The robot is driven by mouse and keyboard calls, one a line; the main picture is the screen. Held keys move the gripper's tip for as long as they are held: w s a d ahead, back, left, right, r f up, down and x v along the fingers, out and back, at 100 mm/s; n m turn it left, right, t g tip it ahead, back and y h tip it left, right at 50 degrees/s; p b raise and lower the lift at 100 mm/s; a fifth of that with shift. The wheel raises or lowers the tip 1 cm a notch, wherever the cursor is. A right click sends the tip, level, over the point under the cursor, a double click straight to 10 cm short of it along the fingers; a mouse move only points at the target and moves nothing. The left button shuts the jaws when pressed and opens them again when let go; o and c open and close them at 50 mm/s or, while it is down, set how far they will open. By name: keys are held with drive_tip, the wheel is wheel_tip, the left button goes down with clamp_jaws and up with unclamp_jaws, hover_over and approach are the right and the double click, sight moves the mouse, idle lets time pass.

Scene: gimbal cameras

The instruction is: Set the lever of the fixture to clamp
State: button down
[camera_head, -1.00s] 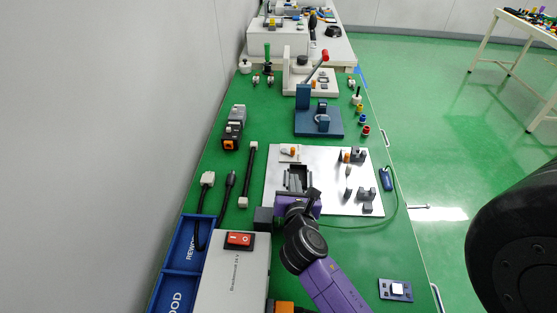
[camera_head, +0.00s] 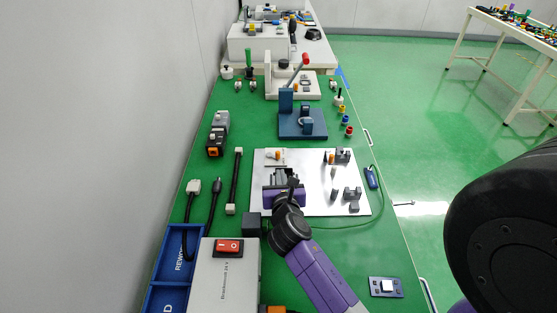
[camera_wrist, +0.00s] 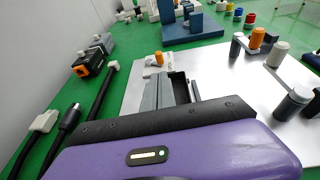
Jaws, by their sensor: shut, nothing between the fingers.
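A silver plate (camera_head: 310,195) lies on the green bench and carries several small fixture parts. At its far left corner is a small white part with an orange top (camera_head: 276,156), also in the wrist view (camera_wrist: 158,58). At its far right is a dark block beside an orange part (camera_head: 332,158). My gripper (camera_head: 279,174) is low over the plate's left part, shut and empty, pointing towards the far left orange-topped part and apart from it. In the wrist view its grey fingers (camera_wrist: 172,88) extend ahead of the purple body. I cannot read any clamp marking.
Beyond the plate are a blue fixture (camera_head: 303,123) and a white fixture with a red-knobbed lever (camera_head: 305,60). Dark cables (camera_head: 235,180) lie to the left. A white box with a red switch (camera_head: 228,265) and blue bins (camera_head: 170,260) stand nearer. The plate's middle is mostly clear.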

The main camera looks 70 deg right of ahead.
sight(278, 155)
drive_tip(key=x, duration=0.5)
drive_tip(key=r+x, duration=0.1)
drive_tip(key=x, duration=0.2)
drive_tip(key=shift+w+d, duration=0.25)
drive_tip(key=shift+d, duration=0.05)
